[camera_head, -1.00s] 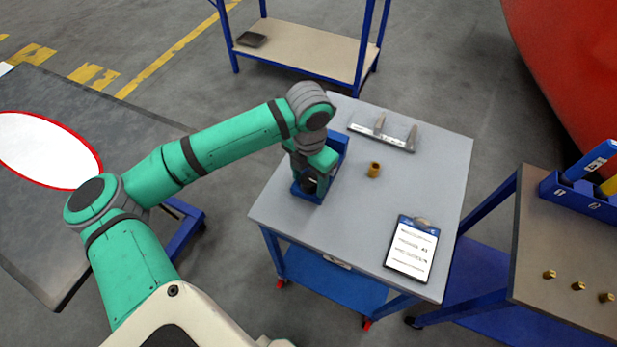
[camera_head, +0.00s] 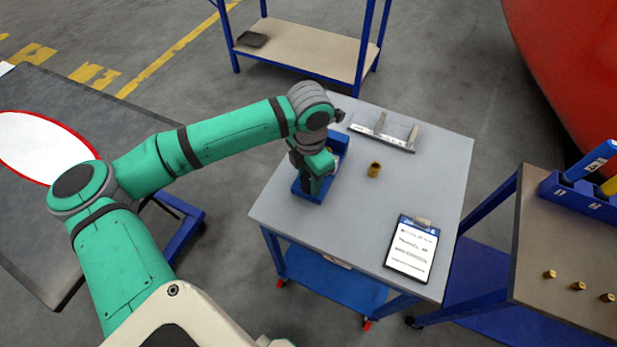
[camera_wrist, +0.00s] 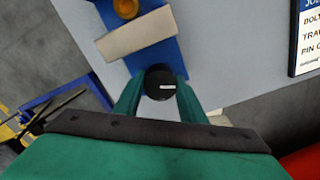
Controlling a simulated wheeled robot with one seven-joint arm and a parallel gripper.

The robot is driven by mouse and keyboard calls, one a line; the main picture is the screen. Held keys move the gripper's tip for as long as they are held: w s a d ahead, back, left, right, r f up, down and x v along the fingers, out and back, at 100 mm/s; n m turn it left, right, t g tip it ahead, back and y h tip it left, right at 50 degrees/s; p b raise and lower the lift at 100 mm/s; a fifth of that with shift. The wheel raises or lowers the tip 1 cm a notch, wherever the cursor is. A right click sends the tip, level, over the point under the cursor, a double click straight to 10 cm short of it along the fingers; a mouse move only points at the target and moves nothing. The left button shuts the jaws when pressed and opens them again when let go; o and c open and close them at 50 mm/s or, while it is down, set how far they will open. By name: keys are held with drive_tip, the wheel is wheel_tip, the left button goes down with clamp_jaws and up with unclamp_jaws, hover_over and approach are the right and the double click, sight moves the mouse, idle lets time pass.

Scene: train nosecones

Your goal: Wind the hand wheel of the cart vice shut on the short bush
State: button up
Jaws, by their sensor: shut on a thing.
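The blue cart vice (camera_head: 299,194) stands on the grey cart top, partly hidden by my arm in the head view. In the wrist view its blue body (camera_wrist: 172,55) carries a pale jaw block (camera_wrist: 138,34). A brass bush (camera_wrist: 126,8) shows beyond this block at the top edge, partly cut off; I cannot tell whether the jaws touch it. The black round hand wheel (camera_wrist: 159,88) sits between the fingers of my gripper (camera_wrist: 158,80), which is shut on it. In the head view my gripper (camera_head: 313,184) is over the vice and its fingertips are hard to see.
Another brass bush (camera_head: 374,170) stands upright on the cart top (camera_head: 350,215). A grey bracket (camera_head: 383,136) lies at the back and a clipboard (camera_head: 411,248) at the front right. A side bench (camera_head: 560,240) at right holds several small brass pieces and a blue rack.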

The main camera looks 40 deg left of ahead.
sight(309, 179)
drive_tip(key=m, duration=0.7)
drive_tip(key=shift+r, duration=0.1)
drive_tip(key=m, duration=0.7)
idle(0.6)
drive_tip(key=o, duration=1.1)
drive_tip(key=shift+c, duration=0.2)
wheel_tip(309, 179, up, 11)
